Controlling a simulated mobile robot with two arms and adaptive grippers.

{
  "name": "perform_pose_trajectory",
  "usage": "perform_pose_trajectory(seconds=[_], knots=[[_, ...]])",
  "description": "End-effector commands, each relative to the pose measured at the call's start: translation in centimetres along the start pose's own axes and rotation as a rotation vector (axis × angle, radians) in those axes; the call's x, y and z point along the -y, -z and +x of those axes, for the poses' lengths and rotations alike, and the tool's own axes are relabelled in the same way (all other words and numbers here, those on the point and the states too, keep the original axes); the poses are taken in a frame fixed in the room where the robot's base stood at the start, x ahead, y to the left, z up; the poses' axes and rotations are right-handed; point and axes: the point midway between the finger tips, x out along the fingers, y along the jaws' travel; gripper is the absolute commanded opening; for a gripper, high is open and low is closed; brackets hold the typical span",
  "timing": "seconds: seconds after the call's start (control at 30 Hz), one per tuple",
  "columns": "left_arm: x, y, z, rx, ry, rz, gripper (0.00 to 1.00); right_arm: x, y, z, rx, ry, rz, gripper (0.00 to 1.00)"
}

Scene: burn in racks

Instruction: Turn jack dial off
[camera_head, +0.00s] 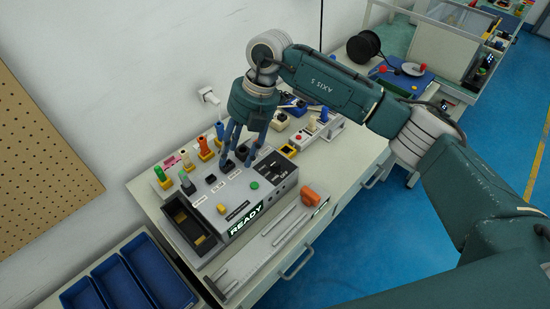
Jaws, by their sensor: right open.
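A grey test box (240,195) stands on the workbench, with a lit READY display (246,219) on its front. Its top carries black dials or sockets, one of them a black piece (211,179) left of my gripper, with small white labels too small to read. I cannot tell which one is the jack dial. A black panel on its right side reads OFF (284,174). My right gripper (238,160) points down over the back of the box top, its fingers apart around or just above a black part there. Contact cannot be made out. My left gripper is out of view.
Colored plugs stand behind the box, such as an orange one (204,146) and a green one (160,174). An orange knob (309,196) is at the bench's right front. Blue bins (128,288) are at lower left. A pegboard (40,160) hangs on the wall.

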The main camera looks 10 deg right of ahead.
Motion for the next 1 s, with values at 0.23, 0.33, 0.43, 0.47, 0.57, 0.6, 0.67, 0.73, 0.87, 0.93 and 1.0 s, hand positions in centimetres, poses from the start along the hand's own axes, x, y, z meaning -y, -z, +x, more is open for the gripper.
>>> perform_pose_trajectory(seconds=[0.23,0.33,0.43,0.47,0.57,0.6,0.67,0.73,0.87,0.93,1.0], knots=[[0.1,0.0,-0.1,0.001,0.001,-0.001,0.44,5.9,-6.6,-5.0,0.215,0.243,0.164,0.44],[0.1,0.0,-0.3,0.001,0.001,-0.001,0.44,6.5,-7.1,-4.9,0.230,0.263,0.180,0.44],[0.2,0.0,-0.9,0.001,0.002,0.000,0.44,6.9,-7.2,-3.7,0.227,0.264,0.179,0.44],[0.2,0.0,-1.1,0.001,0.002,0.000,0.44,7.1,-7.3,-3.2,0.226,0.265,0.179,0.44],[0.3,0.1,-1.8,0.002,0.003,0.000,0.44,7.5,-7.6,-1.4,0.224,0.263,0.178,0.44],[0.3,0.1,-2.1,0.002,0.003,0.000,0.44,7.8,-7.8,-0.7,0.225,0.264,0.178,0.44],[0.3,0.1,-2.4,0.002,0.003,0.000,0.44,8.1,-8.0,0.5,0.224,0.263,0.178,0.44],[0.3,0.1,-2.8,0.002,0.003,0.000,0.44,8.4,-8.3,1.7,0.225,0.262,0.177,0.44],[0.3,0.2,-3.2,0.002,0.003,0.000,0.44,8.8,-8.6,3.4,0.225,0.260,0.176,0.44],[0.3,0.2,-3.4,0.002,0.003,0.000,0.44,9.0,-8.8,4.1,0.226,0.259,0.175,0.44],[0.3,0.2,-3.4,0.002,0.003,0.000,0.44,9.1,-8.9,4.5,0.226,0.259,0.174,0.44]])
